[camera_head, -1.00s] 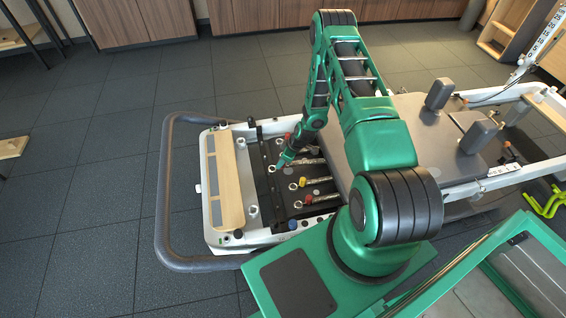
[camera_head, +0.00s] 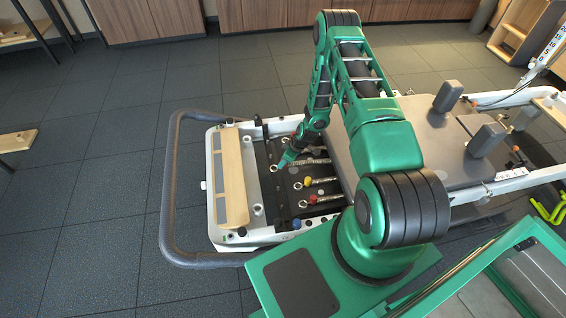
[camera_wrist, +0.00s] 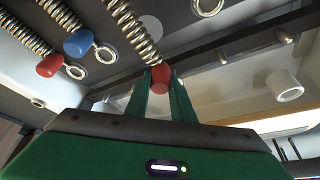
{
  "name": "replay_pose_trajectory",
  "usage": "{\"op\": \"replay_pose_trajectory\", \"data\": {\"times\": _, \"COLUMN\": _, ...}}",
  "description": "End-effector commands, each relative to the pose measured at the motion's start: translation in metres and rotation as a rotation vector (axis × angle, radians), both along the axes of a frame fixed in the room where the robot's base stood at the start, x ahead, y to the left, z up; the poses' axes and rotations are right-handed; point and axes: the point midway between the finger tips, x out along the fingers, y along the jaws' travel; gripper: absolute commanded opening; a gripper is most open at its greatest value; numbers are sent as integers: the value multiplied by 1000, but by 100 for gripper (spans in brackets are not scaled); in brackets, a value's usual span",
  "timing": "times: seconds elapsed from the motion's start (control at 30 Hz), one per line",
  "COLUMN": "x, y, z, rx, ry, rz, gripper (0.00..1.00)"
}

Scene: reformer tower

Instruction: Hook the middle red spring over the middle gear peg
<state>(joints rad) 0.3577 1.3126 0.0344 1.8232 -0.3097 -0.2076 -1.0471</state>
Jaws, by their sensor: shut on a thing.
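My gripper (camera_wrist: 160,88) is shut on the red end (camera_wrist: 161,78) of a coil spring in the wrist view. That spring's coils (camera_wrist: 135,35) run up and left from the fingers. The dark gear bar (camera_wrist: 205,50) crosses just beyond the held end. Small pale pegs (camera_wrist: 285,37) show near the bar; I cannot tell which is the middle one. The held end looks apart from them. In the head view my gripper (camera_head: 284,163) is low beside the gear bar (camera_head: 271,190), and the arm partly hides the held spring.
Other springs lie beside it, with a blue end (camera_wrist: 78,43) and a red end (camera_wrist: 50,65) and metal rings. A yellow end (camera_head: 308,182) shows in the head view. The wooden footboard (camera_head: 233,180) and grey rail (camera_head: 168,190) are left; the carriage (camera_head: 415,135) is right.

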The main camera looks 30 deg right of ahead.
Motion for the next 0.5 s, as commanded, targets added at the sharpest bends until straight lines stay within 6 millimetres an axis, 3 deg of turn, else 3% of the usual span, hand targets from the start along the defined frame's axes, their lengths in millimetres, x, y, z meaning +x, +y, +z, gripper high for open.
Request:
{"op": "replay_pose_trajectory", "data": {"times": 0.03, "x": 2, "y": 7, "z": 0, "rx": 11, "ry": -3, "rz": 4, "gripper": 0}}
{"op": "replay_pose_trajectory", "data": {"times": 0.5, "x": 2, "y": 7, "z": -4, "rx": 10, "ry": -3, "rz": 4, "gripper": 0}}
